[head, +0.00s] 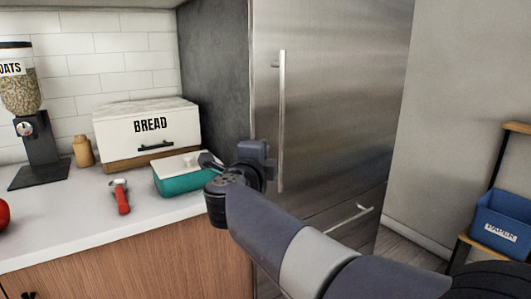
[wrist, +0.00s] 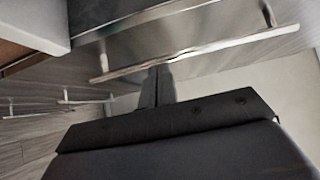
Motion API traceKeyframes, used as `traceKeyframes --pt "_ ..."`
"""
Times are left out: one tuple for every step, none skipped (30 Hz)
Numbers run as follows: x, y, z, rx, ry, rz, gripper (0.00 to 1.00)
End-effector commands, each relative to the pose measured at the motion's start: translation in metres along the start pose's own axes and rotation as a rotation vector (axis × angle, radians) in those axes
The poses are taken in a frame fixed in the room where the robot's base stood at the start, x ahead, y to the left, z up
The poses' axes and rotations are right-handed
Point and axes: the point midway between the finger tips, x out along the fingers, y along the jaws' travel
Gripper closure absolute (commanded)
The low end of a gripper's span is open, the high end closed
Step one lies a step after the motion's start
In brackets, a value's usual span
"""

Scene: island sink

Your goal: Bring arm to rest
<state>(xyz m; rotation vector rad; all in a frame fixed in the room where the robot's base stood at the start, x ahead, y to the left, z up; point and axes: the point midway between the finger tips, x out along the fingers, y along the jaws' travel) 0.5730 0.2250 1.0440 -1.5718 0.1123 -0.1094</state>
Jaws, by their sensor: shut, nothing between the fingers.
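My arm reaches in from the lower right in the head view. My gripper (head: 210,161) is at its far end, in front of the right end of the counter and the fridge. In the wrist view my gripper's fingers (wrist: 157,86) are together, with nothing between them. In the head view the fingertips are small and overlap the teal container behind them, so their gap to it is hard to judge.
A steel fridge (head: 330,110) with a long handle (head: 281,120) stands behind my arm. The counter (head: 75,225) holds a teal container (head: 180,178), bread box (head: 130,125), red-handled tool (head: 122,198), wooden jar (head: 83,152) and oats dispenser (head: 40,150). A blue bin (head: 503,218) sits on a right shelf.

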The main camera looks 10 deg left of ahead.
Motion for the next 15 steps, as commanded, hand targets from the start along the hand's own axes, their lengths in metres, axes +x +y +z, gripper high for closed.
traceKeyframes --pt "-0.0020 -0.0002 -0.0005 0.000 0.002 0.000 1.00" --pt "-0.0026 0.0000 -0.0007 0.000 0.004 0.000 1.00" --pt "-0.0030 0.0002 -0.0010 0.000 0.005 0.000 1.00" --pt "-0.0030 0.0004 -0.0011 0.000 0.005 0.000 1.00" --pt "-0.0030 0.0005 -0.0012 0.000 0.006 0.000 1.00" --pt "-0.0028 0.0006 -0.0013 0.000 0.006 0.001 1.00" --pt "-0.0028 0.0006 -0.0013 0.000 0.006 0.001 1.00" --pt "-0.0027 0.0007 -0.0014 0.000 0.006 0.001 1.00" --pt "-0.0026 0.0007 -0.0014 0.000 0.007 0.001 1.00" --pt "-0.0025 0.0008 -0.0015 0.000 0.007 0.001 1.00" --pt "-0.0021 0.0009 -0.0015 0.000 0.006 0.001 1.00" --pt "-0.0009 0.0010 -0.0014 0.000 0.006 0.001 1.00" --pt "0.0007 0.0012 -0.0013 0.000 0.004 0.001 1.00" --pt "0.0028 0.0015 -0.0012 0.000 0.003 0.001 1.00" --pt "0.0065 0.0021 -0.0007 0.000 -0.001 0.002 1.00"
